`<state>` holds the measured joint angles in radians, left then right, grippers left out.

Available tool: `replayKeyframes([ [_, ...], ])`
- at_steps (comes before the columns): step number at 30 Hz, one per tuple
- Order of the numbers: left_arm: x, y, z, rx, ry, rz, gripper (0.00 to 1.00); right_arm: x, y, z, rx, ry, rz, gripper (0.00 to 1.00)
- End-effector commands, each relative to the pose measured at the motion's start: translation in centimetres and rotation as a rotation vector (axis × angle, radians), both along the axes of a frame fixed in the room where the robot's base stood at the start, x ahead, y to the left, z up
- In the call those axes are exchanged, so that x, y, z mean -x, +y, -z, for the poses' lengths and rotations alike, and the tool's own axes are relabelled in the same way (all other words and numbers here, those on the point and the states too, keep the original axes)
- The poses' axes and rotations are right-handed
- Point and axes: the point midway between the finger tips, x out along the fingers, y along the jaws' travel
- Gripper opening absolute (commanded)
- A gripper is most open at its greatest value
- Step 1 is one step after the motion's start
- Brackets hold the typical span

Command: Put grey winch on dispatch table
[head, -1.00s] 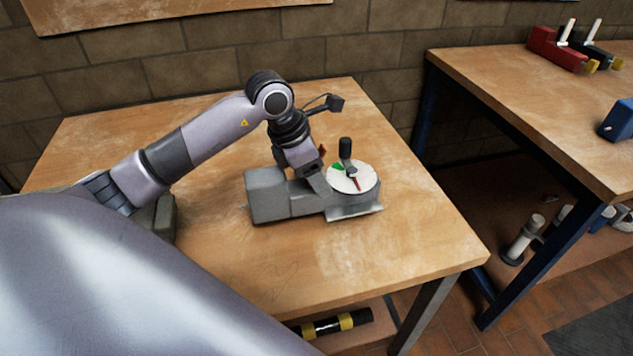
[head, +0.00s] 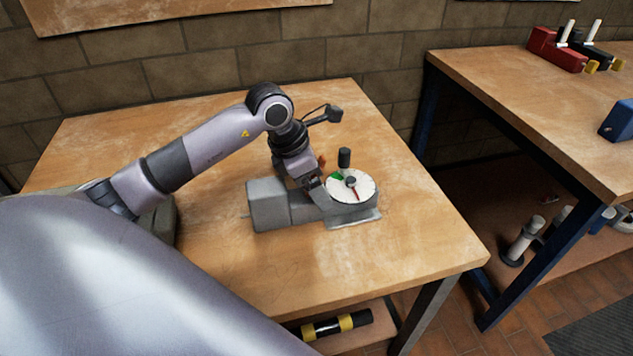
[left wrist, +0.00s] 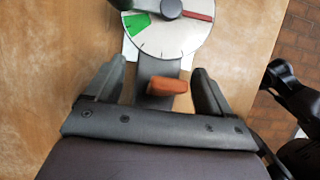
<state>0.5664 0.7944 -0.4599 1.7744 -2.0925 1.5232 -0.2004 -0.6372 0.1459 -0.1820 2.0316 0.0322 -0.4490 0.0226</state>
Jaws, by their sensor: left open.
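The grey winch (head: 268,204) is on the wooden table (head: 420,235) in front of me. It has a block at its left and a round white dial (head: 364,187) with a green sector, red pointer and upright black knob at its right. My left gripper (head: 313,184) is over its middle. In the left wrist view the open fingers (left wrist: 160,72) stand either side of the winch's narrow grey part (left wrist: 158,68), with gaps on both sides. An orange tab (left wrist: 167,87) lies between them. My right gripper is not in view.
A second table (head: 500,80) at the right holds a red unit (head: 556,50), a black one behind it and a blue one (head: 618,120). A dark grey-green object (head: 165,222) shows partly behind my arm. The front right of the near table is clear.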

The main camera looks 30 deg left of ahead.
Motion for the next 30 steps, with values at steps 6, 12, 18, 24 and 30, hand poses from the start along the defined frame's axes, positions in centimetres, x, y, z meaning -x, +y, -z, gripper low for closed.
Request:
replayKeyframes([
  [6, 1.1, 1.2, -4.2, -0.004, -0.008, -0.001, 0.82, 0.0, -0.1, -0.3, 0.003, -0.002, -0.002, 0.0],
  [12, 2.4, 2.2, -8.0, -0.003, -0.007, -0.002, 0.82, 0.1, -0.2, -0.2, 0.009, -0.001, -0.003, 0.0],
  [18, 3.1, 2.8, -10.3, -0.001, -0.004, -0.002, 0.82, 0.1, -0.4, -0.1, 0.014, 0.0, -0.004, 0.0],
  [24, 3.3, 2.9, -10.8, -0.001, -0.002, -0.001, 0.82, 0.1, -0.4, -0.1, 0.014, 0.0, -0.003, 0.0],
  [30, 3.3, 2.9, -10.8, -0.001, -0.002, -0.001, 0.82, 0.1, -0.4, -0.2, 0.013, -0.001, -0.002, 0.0],
])
